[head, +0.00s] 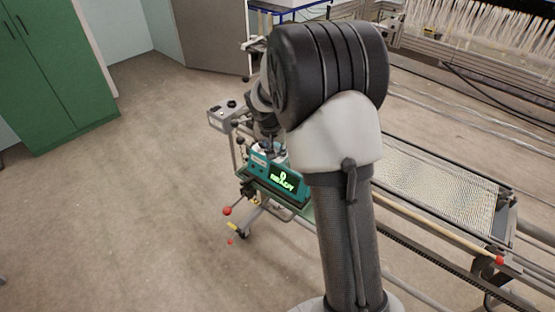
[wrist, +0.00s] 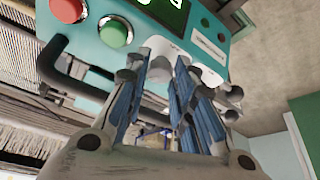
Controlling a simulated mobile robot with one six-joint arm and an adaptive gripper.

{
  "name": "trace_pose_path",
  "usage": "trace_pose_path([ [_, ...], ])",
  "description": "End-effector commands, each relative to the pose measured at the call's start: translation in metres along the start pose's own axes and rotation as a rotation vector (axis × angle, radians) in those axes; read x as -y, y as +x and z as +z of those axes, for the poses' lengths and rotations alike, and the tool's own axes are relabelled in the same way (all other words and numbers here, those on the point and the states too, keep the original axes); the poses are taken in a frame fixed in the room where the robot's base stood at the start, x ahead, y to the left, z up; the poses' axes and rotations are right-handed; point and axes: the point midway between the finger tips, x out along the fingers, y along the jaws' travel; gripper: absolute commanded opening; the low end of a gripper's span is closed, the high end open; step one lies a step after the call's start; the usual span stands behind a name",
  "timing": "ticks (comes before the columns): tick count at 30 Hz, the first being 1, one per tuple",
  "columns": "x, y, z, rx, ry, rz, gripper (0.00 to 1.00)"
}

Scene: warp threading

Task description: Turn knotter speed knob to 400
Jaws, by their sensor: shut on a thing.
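The teal knotter control box (head: 262,170) sits below my arm in the head view, with a lit green display (head: 283,180) whose characters are too small to read surely. In the wrist view the teal box (wrist: 110,60) fills the top, with part of the display (wrist: 165,10) cut off by the edge. My gripper (wrist: 170,78) has its blue-padded fingers at the pale knob area (wrist: 157,48) below the display and is shut on the knob there. The fingers hide most of the knob, and its pointer and scale cannot be read. In the head view my gripper is mostly hidden behind my arm.
A red button (wrist: 68,9) and a green button (wrist: 114,32) stand close beside my fingers. A black bent handle (wrist: 65,75) runs along the box. A grey control box (head: 222,115) stands behind. Open floor (head: 120,220) lies to the left.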

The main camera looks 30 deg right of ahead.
Motion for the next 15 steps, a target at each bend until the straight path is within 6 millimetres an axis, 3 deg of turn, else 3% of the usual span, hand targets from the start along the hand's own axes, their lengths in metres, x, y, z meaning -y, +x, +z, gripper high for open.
trace_pose_path([
  [15,0.0036,0.0006,-0.0004,0.001,0.261,0.107,0.0],
])
